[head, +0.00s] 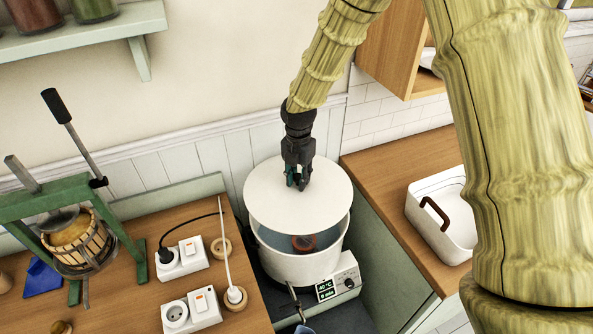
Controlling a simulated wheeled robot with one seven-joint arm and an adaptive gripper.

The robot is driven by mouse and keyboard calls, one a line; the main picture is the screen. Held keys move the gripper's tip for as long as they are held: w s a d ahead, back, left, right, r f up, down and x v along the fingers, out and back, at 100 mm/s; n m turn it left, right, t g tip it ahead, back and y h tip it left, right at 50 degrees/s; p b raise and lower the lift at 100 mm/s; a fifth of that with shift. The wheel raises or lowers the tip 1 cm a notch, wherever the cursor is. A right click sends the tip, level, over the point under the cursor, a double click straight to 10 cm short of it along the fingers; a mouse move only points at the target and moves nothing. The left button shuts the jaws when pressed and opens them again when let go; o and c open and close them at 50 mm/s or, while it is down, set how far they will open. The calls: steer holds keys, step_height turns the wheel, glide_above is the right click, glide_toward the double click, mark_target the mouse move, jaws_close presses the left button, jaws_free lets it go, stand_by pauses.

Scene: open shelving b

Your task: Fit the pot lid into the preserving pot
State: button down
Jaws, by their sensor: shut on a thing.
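The pot lid (285,213) is a flat, round white disc. My gripper (298,183) points down at its middle and is shut on it; the part gripped is mostly hidden by the fingers. The preserving pot (295,268) is a white round pot with a display and dial on its front right. The lid covers the back of the pot's opening in the picture and appears to be above the rim. The front inside stays visible, with bluish water and a reddish-brown thing (303,243) in it.
A wooden counter (130,300) at left holds socket boxes (183,258), cords and a green fruit press (75,235). A wooden worktop (395,185) at right holds a white basin (445,215). A shelf (80,35) with jars hangs upper left. A wall stands close behind the pot.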

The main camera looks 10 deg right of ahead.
steer(key=shift+s+d+f, duration=0.1)
steer(key=shift+s, duration=0.4)
steer(key=shift+f+b, duration=0.25)
steer(key=shift+b, duration=0.2)
steer(key=shift+w+d+f+b, duration=0.1)
steer(key=shift+w+f+b, duration=0.2)
steer(key=shift+f, duration=0.35)
steer(key=shift+w+f+b, duration=0.15)
steer(key=shift+f+b, duration=0.25)
steer(key=shift+f, duration=0.2)
steer(key=shift+s+f+b, duration=0.3)
steer(key=shift+f+b, duration=0.05)
steer(key=shift+b, duration=0.1)
steer(key=shift+f, duration=0.3)
steer(key=shift+w+f+b, duration=0.15)
steer(key=shift+f+b, duration=0.55)
step_height(320, 180, down, 3)
steer(key=shift+f+b, duration=0.1)
steer(key=shift+b, duration=0.25)
steer(key=shift+p, duration=0.4)
